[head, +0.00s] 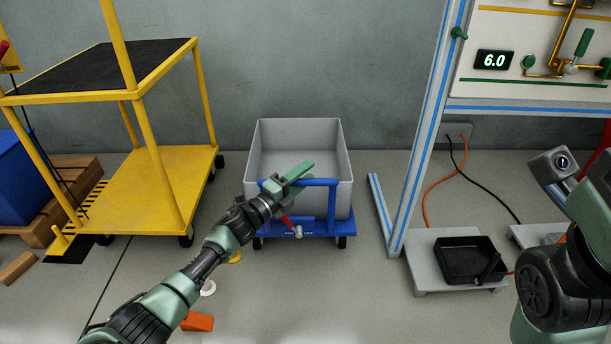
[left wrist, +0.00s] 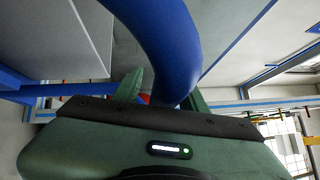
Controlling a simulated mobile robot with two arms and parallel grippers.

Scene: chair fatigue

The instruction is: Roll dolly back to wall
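The dolly is a low blue frame on casters with a blue push handle (head: 325,182) and a grey bin (head: 345,165) on it. It stands on the floor close to the back wall (head: 385,110). My left gripper (head: 300,172) is at the handle's top bar. In the left wrist view, the curved blue bar (left wrist: 165,45) passes between the two green fingers (left wrist: 163,90). A little red shows between the bar and the left finger, so the fingers look open around it. Contact is hard to judge. My right gripper's fingers are not in view.
A yellow cart (head: 175,175) stands left of the dolly, beside a wooden pallet. A blue-striped frame (head: 420,150) stands to the right, with a black tray (head: 470,260) on a grey base. An orange wedge (head: 197,322) lies on the floor in front.

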